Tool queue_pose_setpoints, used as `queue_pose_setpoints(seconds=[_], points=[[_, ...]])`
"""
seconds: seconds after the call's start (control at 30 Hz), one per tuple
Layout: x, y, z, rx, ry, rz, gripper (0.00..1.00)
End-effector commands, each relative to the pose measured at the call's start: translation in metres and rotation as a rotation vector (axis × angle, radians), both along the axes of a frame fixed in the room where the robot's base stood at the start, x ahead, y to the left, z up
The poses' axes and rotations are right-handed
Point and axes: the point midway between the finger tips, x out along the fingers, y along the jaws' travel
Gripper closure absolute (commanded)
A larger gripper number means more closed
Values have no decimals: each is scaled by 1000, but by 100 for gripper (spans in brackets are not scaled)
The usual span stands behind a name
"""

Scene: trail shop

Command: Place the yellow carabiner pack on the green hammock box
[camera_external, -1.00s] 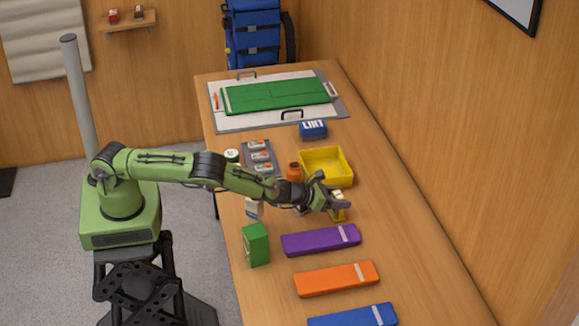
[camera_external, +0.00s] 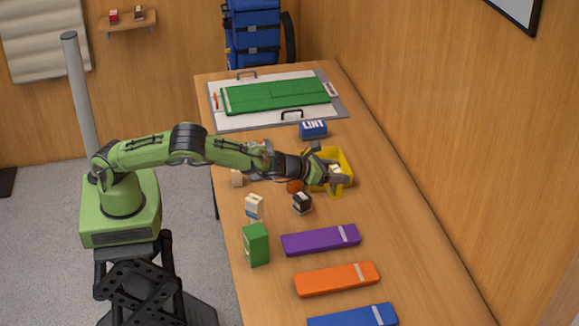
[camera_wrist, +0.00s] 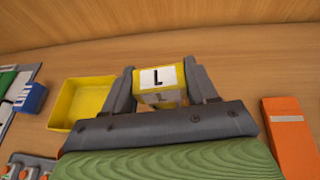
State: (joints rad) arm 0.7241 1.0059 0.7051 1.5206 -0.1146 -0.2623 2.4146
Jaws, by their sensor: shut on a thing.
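The yellow carabiner pack (camera_wrist: 160,84) is between the two fingers of my gripper (camera_wrist: 160,88) in the wrist view, with a white label bearing a black letter L facing the camera. In the external view my gripper (camera_external: 334,174) is shut on the pack (camera_external: 335,192) and holds it above the table near the yellow bin; the fingers partly hide it. A green box (camera_external: 256,245), which seems to be the hammock box, stands upright near the table's left edge, to the left of and nearer than my gripper. It is not visible in the wrist view.
The yellow bin (camera_wrist: 70,117) is beside my gripper. A black box (camera_external: 302,203), a white carton (camera_external: 254,207) and an orange bottle (camera_external: 294,186) stand nearby. Purple (camera_external: 320,240), orange (camera_external: 336,279) and blue (camera_external: 352,316) pouches lie in front. The table's right side is clear.

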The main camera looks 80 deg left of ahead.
Motion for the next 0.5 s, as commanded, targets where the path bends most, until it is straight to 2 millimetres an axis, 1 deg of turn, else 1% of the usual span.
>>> queue_pose_setpoints(seconds=[0.03, 0.07, 0.1, 0.17, 0.2, 0.27, 0.3, 0.37, 0.4, 0.5], points=[[-17, -18, 12, -8, -3, -2, 95], [-28, -27, 18, -8, -1, 1, 95], [-44, -38, 26, -8, -1, 3, 95], [-70, -53, 37, -7, 0, 4, 95], [-90, -63, 45, -8, 1, 0, 95], [-121, -76, 55, -7, 1, -12, 95], [-142, -84, 62, -7, 1, -25, 95], [-174, -93, 72, -7, 1, -49, 95], [-193, -96, 78, -6, 0, -65, 95], [-230, -98, 90, -4, -1, -101, 95]])
